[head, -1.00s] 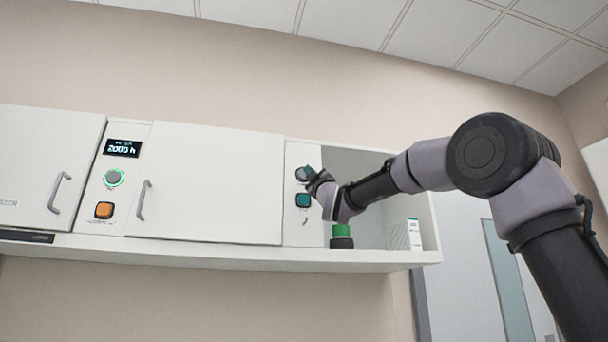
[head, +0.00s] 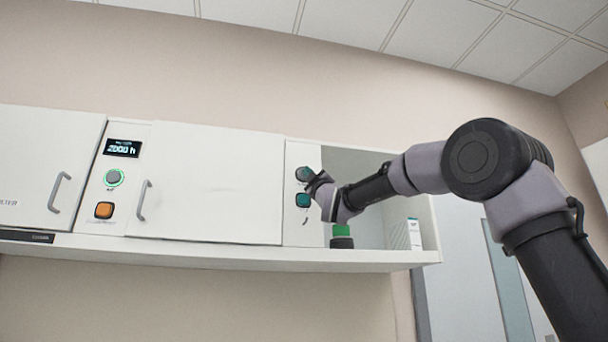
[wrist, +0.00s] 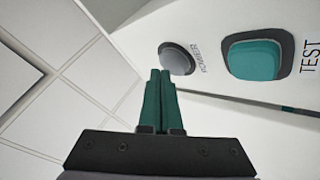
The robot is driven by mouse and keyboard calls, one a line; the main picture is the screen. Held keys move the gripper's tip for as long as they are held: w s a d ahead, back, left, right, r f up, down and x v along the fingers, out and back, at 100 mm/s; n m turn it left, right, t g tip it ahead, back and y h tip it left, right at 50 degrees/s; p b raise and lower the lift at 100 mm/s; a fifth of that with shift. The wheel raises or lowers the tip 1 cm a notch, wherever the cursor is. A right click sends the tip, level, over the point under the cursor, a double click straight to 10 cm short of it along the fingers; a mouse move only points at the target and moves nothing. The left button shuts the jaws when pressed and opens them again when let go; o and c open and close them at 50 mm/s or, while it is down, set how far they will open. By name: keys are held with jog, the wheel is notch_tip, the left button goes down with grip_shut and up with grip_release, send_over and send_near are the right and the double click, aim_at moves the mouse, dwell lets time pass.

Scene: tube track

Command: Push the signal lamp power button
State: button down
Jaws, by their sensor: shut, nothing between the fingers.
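The POWER button (wrist: 177,60) is a round grey button in a dark ring on a white panel in the wrist view. A square teal TEST button (wrist: 256,59) sits beside it. My gripper (wrist: 160,74) is shut and empty, its two green fingers together. In the wrist view its tips appear right at the POWER button's edge; whether they touch it I cannot tell. In the head view my gripper (head: 311,181) is at the narrow right-hand panel by the upper button, above the teal TEST button (head: 303,200).
A panel further left has a display (head: 122,148), a green-ringed round button (head: 114,178) and an orange button (head: 104,210). White doors with handles flank it. Below my wrist, a green-topped dark object (head: 342,237) and a white box (head: 414,234) stand in an open bay.

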jog(key=shift+w+a, duration=0.15)
jog(key=shift+w, duration=0.35)
dwell(0.8)
jog(key=shift+s, duration=0.1)
jog(key=shift+s+d, duration=0.3)
jog(key=shift+s, duration=0.55)
jog(key=s+d, duration=0.1)
jog(key=s, duration=0.4)
jog(key=shift+s+d, duration=0.3)
jog(key=shift+s, duration=0.1)
